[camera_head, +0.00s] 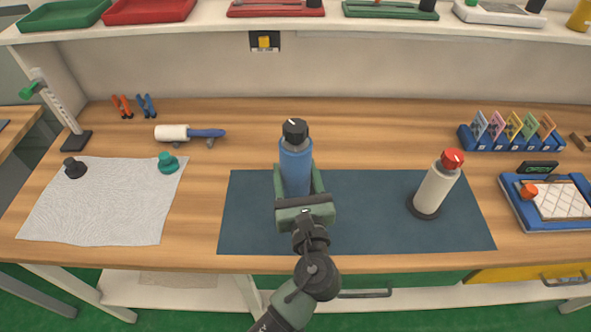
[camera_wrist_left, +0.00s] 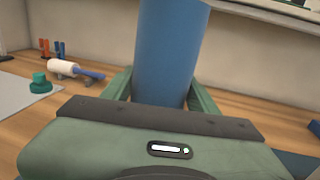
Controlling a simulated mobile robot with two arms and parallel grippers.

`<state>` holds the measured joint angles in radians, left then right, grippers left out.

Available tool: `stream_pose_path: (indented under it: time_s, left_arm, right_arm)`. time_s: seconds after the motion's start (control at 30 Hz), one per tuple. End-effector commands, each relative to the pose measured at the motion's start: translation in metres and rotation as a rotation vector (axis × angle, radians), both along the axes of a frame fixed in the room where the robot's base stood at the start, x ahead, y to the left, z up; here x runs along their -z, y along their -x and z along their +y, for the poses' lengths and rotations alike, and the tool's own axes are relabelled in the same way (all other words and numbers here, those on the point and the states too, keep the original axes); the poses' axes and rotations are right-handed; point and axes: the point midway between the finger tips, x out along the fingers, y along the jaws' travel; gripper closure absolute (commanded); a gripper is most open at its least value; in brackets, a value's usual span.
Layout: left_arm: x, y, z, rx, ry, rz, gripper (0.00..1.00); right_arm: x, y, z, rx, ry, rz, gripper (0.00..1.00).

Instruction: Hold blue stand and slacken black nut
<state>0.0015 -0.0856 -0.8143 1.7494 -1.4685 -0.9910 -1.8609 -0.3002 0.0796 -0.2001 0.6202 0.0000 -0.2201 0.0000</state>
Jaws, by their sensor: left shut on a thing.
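The blue stand (camera_head: 296,164) is a blue cylinder standing upright at the left part of the dark mat (camera_head: 370,238). The black nut (camera_head: 295,130), with a white mark on top, sits on its upper end. My left gripper (camera_head: 298,178) reaches in from the front, shut on the blue stand with one green finger on each side. In the left wrist view the blue stand (camera_wrist_left: 170,55) rises between the fingers; its top is out of that view. The gripper hides the stand's base. My right gripper is not in view.
A white stand with a red cap (camera_head: 436,188) is on the mat's right. A white cloth (camera_head: 105,205) lies left with a black knob (camera_head: 74,168) and a teal knob (camera_head: 168,163). A roller (camera_head: 185,133) lies behind it. A rack of cards (camera_head: 510,135) stands at right. The mat's middle is clear.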

Motion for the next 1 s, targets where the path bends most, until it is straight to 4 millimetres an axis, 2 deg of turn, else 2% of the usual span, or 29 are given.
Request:
stream_pose_path:
  time_s: [1.0]
  left_arm:
    - [0.024, 0.000, 0.000, 0.001, 0.001, -0.006, 1.00]
  right_arm:
    - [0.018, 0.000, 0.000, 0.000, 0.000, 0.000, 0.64]
